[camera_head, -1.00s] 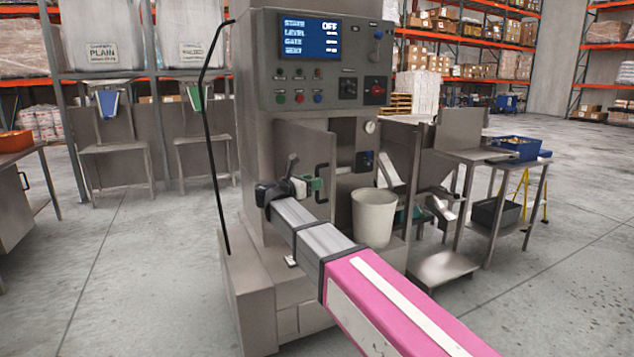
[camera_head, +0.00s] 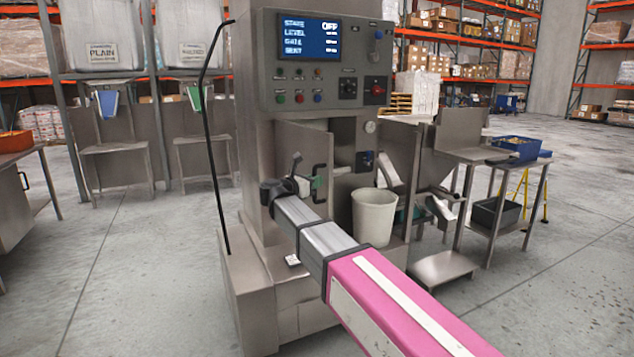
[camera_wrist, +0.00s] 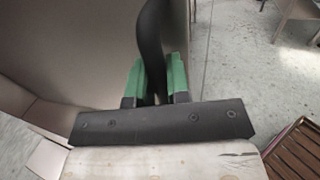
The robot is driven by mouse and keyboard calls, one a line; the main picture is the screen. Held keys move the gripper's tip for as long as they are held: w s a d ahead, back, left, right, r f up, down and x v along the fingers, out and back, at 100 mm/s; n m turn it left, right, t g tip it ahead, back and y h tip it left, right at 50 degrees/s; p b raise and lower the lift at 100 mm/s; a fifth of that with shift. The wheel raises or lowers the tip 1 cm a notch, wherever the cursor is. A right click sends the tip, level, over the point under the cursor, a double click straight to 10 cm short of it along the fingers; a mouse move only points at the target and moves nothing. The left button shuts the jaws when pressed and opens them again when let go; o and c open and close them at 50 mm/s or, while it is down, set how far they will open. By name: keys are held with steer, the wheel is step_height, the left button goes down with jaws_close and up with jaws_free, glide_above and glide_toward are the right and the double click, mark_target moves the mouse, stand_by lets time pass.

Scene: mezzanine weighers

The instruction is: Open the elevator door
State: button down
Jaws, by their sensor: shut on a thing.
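The elevator door (camera_head: 295,145) is a grey metal panel on the front of the tall machine, below its control panel. It appears to stand ajar, with a recess showing to its right. Its dark curved handle (camera_head: 319,170) is near its right edge. My gripper (camera_head: 316,184) is at this handle, partly hidden by my own wrist. In the wrist view, the green fingers of my gripper (camera_wrist: 155,75) are closed on either side of the black handle (camera_wrist: 152,35). The grey door face (camera_wrist: 85,50) fills the left of that view.
A white bucket (camera_head: 374,217) stands close to the right of my arm. The control panel's screen (camera_head: 309,36) reads OFF. A thin black bent rod (camera_head: 212,140) rises left of the machine. A steel table with a blue bin (camera_head: 516,148) is at the right. Open floor lies to the left.

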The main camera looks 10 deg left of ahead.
steer(key=s+a, duration=0.5)
steer(key=a, duration=0.4)
steer(key=shift+s+a, duration=0.4)
steer(key=c, duration=1.1)
jaws_free()
steer(key=v, duration=1)
steer(key=shift+s+a, duration=0.2)
steer(key=shift+s, duration=0.15)
